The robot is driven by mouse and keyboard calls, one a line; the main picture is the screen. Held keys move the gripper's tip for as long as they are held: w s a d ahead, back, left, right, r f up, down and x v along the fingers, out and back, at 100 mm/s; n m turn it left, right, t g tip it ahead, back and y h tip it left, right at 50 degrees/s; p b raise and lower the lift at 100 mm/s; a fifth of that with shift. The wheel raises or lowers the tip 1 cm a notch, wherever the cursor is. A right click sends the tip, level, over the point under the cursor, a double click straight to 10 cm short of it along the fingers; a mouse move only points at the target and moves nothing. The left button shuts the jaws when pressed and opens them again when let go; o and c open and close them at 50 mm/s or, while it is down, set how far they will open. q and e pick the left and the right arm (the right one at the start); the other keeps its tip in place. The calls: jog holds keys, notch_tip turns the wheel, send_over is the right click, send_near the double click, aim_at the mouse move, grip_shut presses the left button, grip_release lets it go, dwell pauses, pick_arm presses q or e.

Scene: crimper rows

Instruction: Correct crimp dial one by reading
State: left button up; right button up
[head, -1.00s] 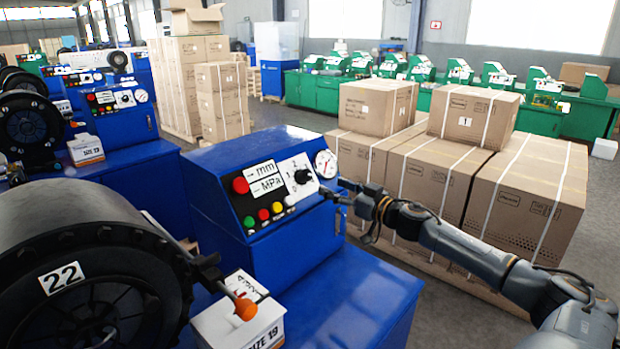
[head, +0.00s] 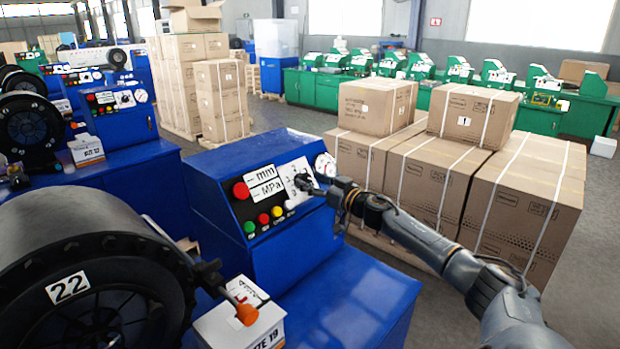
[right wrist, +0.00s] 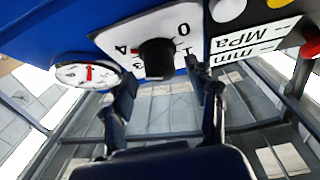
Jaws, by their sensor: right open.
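The blue crimper control box (head: 225,185) stands in the middle of the head view. Its crimp dial (right wrist: 156,57) is a black knob on a white numbered plate, shown upside down in the right wrist view, with 0, 1 and 4 legible. In the head view my right gripper (head: 312,186) partly covers the knob. My right gripper (right wrist: 160,78) is open, its fingertips on either side below the knob; contact is not clear. A round gauge (right wrist: 89,73) with a red needle sits beside the dial, and in the head view (head: 325,165). My left gripper is not seen.
The panel has a red button (head: 241,190), smaller coloured buttons and an mm/MPa label (head: 264,181). Stacked cartons (head: 525,195) stand behind my right arm.

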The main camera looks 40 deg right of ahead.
jog(key=shift+w, duration=0.5)
jog(key=shift+c, duration=0.2)
jog(key=c, duration=1.1)
